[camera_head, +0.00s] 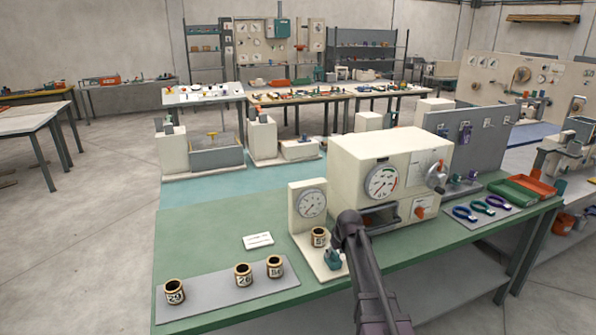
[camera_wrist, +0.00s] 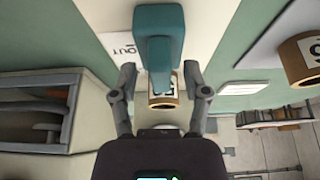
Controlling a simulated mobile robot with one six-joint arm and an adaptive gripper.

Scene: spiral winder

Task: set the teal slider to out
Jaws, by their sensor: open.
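The teal slider (camera_head: 333,259) is a small block on the cream base of the gauge stand (camera_head: 307,205), at the front of the green bench. In the wrist view the teal slider (camera_wrist: 158,30) stands large at the top centre, and its lower end comes between my fingertips. My gripper (camera_wrist: 158,72) is open, one finger on each side of it, with gaps visible. I cannot tell its depth relative to the fingers. A white label (camera_wrist: 122,48) with upside-down lettering, apparently OUT, is partly hidden behind the slider. In the head view my arm covers the area right of the slider.
A numbered spool (camera_head: 319,237) sits on the stand just behind the slider. Several spools, including one at far left (camera_head: 175,291), stand on a grey mat. The large cream machine (camera_head: 390,165) rises behind my arm. A white card (camera_head: 258,240) lies left on open green bench.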

